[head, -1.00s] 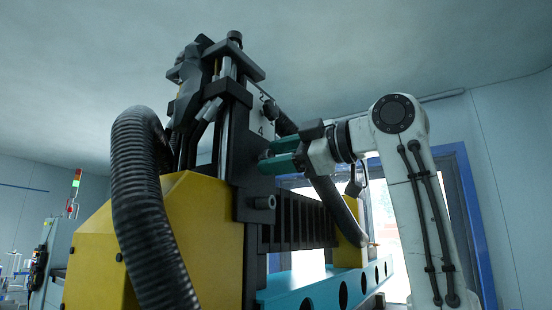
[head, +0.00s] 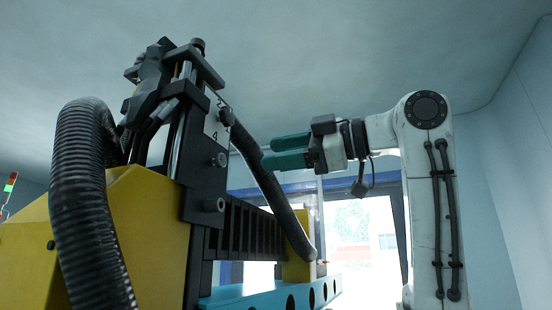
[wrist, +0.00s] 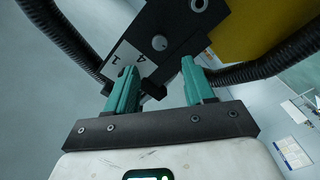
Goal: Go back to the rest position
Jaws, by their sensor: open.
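My gripper (head: 267,152) has two green fingers and is open and empty, pointing left toward the machine's dark upright panel (head: 198,175). In the head view a gap shows between the fingertips and the panel. The panel bears a white number label (head: 214,129) and several dark round knobs, one of them (head: 219,160) just below the label. In the wrist view the open fingers (wrist: 157,72) stand apart, with the panel, its label (wrist: 127,60) and a round knob (wrist: 158,43) beyond them.
A thick black corrugated hose (head: 85,200) loops in front of the yellow housing (head: 150,235). Another dark hose (head: 270,190) hangs below and behind my gripper. A teal perforated beam (head: 275,297) runs along the bottom. Bright windows (head: 365,235) lie behind; the space above my arm is clear.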

